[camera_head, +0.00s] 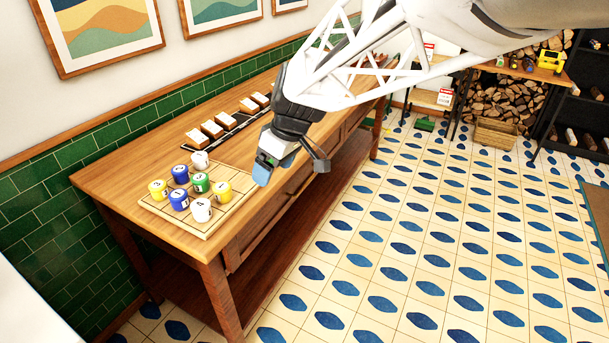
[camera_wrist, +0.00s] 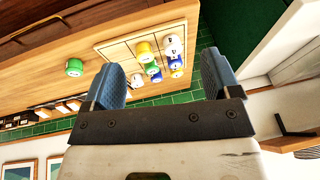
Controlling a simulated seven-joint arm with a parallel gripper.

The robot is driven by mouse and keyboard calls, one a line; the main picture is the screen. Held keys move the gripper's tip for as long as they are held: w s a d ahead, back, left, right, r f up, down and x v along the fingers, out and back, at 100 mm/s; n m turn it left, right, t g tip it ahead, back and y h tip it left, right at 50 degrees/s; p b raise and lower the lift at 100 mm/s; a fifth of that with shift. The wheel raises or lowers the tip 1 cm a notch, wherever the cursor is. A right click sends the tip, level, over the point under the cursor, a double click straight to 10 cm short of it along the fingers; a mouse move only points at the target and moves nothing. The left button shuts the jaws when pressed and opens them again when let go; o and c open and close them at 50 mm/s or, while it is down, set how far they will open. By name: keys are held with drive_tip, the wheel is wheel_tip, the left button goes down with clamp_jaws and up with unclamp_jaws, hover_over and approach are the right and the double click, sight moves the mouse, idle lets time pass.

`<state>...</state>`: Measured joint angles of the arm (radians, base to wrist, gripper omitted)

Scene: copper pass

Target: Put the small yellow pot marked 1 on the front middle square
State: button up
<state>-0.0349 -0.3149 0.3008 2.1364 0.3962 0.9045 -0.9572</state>
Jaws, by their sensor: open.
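Two yellow pots stand on the square-ruled board (camera_head: 236,208) in the head view: one at the left (camera_head: 158,190), one at the right (camera_head: 222,192). Their sizes look close and I cannot surely read which is marked 1. A yellow pot (camera_wrist: 145,49) also shows in the wrist view. Blue, green and white pots crowd the board around them, covering much of it, so I cannot make out the front middle square clearly. My gripper (camera_head: 291,168) is open and empty, above the table's front edge, right of the board. Its blue fingers are wide apart in the wrist view (camera_wrist: 163,62).
Close to the yellow pots are a green pot (camera_head: 201,183), blue pots (camera_head: 179,200) and white pots (camera_head: 201,210). In the wrist view another green pot (camera_wrist: 74,68) stands off the board. Several small blocks (camera_head: 212,129) line a dark strip behind. A green tiled wall (camera_head: 50,205) backs the table.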

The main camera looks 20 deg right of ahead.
drive_tip(key=s+d+m+h, duration=0.2)
drive_tip(key=s+d+m, duration=0.1)
drive_tip(key=s, duration=0.8)
drive_tip(key=s+d+m+t+h, duration=0.1)
drive_tip(key=s+d+m, duration=0.3)
drive_tip(key=s, duration=0.7)
drive_tip(key=shift+s+d+r+m+h, duration=0.3)
drive_tip(key=shift+r+m+h, duration=0.1)
drive_tip(key=shift+m, duration=0.6)
drive_tip(key=shift+o, duration=0.4)
